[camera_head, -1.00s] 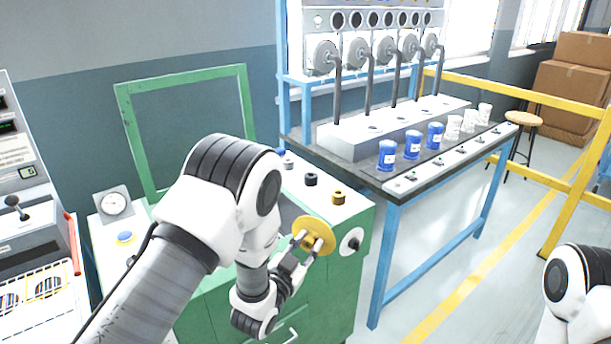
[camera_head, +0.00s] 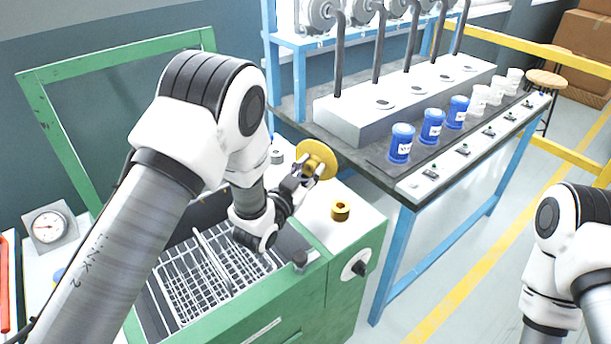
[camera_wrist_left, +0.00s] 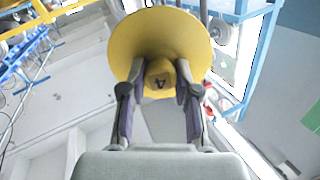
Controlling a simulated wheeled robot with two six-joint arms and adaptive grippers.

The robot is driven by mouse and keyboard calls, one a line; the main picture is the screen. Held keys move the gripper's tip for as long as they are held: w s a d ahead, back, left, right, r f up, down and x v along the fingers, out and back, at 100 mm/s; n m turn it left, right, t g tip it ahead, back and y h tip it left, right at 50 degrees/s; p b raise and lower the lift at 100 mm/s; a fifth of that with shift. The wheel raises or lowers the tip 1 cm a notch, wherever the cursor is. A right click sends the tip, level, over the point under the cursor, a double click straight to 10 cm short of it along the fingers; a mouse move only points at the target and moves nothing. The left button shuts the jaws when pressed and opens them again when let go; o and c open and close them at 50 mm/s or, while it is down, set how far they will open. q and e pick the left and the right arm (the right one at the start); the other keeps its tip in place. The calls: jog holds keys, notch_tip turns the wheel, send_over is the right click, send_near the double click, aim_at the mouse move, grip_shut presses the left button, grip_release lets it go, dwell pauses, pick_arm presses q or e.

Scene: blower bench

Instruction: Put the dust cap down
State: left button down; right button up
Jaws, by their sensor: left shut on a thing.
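The yellow dust cap (camera_head: 317,159) is a round disc with a knob. My left gripper (camera_head: 305,176) is shut on the knob and holds the cap above the right part of the green machine (camera_head: 343,263). In the left wrist view the cap's disc (camera_wrist_left: 160,35) spreads beyond the fingertips (camera_wrist_left: 160,82), and the knob sits between them. The disc looks tilted in the head view. My right gripper is out of view; only part of my right arm shows at the right edge.
The green machine holds a white wire basket (camera_head: 207,278). A yellow-brown knob (camera_head: 340,210) stands on its white top. A blue-framed bench (camera_head: 398,178) carries several blue cups (camera_head: 432,127) and white cups. A gauge (camera_head: 47,227) is at the left.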

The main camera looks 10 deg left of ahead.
pick_arm(q)
jog(key=f, duration=0.6)
jog(key=shift+s+a+f, duration=0.15)
jog(key=shift+s+f, duration=0.05)
jog(key=shift+f, duration=0.2)
jog(key=shift+s+r, duration=0.2)
jog(key=shift+f, duration=0.25)
jog(key=c, duration=0.8)
grip_release()
jog(key=shift+w, duration=0.15)
jog(key=shift+c, duration=0.2)
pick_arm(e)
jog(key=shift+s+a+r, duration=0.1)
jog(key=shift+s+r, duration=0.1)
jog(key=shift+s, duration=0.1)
pick_arm(q)
jog(key=shift+r, duration=0.15)
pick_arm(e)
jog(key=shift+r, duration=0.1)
